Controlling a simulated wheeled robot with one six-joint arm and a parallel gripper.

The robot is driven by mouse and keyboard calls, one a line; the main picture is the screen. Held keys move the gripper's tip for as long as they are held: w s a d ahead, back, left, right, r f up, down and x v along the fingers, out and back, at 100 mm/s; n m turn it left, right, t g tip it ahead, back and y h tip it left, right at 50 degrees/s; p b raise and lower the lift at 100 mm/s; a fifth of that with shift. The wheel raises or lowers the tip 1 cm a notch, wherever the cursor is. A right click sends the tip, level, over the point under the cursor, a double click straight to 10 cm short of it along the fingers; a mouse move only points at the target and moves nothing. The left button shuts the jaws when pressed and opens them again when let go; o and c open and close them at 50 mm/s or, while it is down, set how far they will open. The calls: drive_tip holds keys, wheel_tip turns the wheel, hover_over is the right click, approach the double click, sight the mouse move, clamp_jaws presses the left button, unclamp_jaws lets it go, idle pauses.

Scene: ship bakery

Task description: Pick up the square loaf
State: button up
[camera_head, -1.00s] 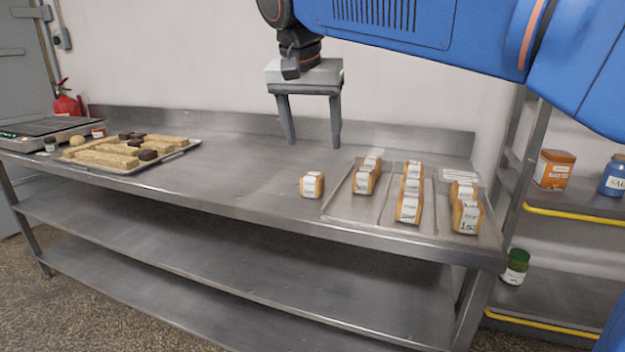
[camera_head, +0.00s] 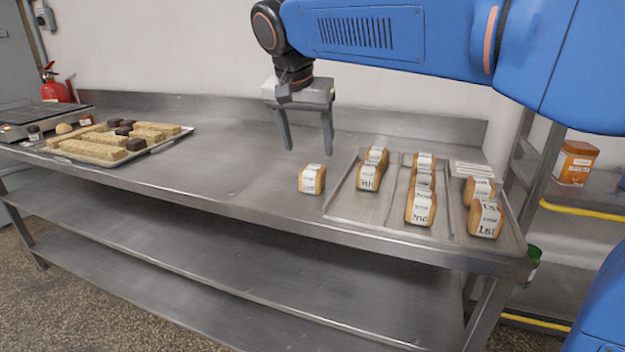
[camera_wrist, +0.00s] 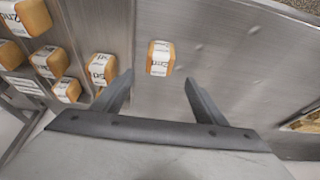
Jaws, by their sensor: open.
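A small square loaf (camera_head: 312,179) with a white paper band stands alone on the steel table, just left of the divided tray. My gripper (camera_head: 306,146) is open and empty, pointing down above the table, behind and above the lone loaf. Its two fingers (camera_wrist: 158,88) show spread apart in the wrist view, touching nothing. More banded loaves (camera_head: 421,207) stand in rows in the tray.
The divided metal tray (camera_head: 344,207) fills the table's right end. A baking tray (camera_head: 98,157) of pale bars and dark pieces lies at the left, beside a scale (camera_head: 40,122). The steel table (camera_head: 230,170) is clear between them. A shelf rack with an orange tin (camera_head: 575,163) stands at the right.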

sight(312, 168)
drive_tip(key=shift+x, duration=4.45)
drive_tip(key=shift+s+f, duration=0.1)
drive_tip(key=shift+s, duration=0.1)
drive_tip(key=c, duration=1.1)
